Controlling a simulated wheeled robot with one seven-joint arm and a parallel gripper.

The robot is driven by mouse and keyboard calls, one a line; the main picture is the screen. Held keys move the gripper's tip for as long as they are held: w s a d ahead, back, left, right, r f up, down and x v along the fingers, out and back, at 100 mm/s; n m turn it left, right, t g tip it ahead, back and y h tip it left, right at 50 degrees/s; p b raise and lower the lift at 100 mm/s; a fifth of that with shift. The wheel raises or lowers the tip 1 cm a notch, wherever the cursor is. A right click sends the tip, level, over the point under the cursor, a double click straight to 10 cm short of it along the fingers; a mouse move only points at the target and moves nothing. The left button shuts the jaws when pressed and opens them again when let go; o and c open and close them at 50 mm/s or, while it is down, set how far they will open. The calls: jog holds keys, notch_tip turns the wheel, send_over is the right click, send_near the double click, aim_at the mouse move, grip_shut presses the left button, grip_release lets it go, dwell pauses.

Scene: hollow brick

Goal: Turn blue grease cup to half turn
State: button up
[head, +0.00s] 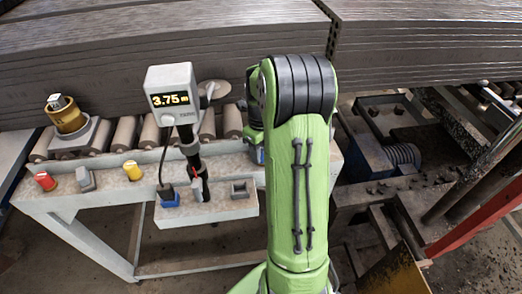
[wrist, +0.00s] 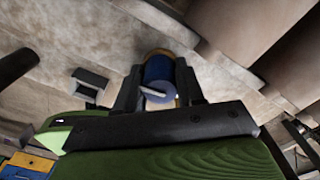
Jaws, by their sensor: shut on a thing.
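The blue grease cup (wrist: 159,72) is a short blue cylinder with a yellowish rim showing around its far end. A pale lever or pointer lies across its near face, aimed to the left and slightly up in the wrist view. My gripper (wrist: 158,84) has one dark finger on each side of the cup and is shut on it. In the head view my green arm hides most of the gripper and the cup.
A grey display post reading 3.75 (head: 171,92) stands left of my arm. A small grey open-topped holder (head: 240,189) is near my arm.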

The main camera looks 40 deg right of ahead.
jog(key=shift+r+m, duration=0.1)
jog(key=shift+m, duration=0.6)
jog(key=shift+w, duration=0.1)
jog(key=o, duration=1)
jog(key=shift+o, duration=0.2)
notch_tip(320, 180, up, 16)
jog(key=p, duration=0.3)
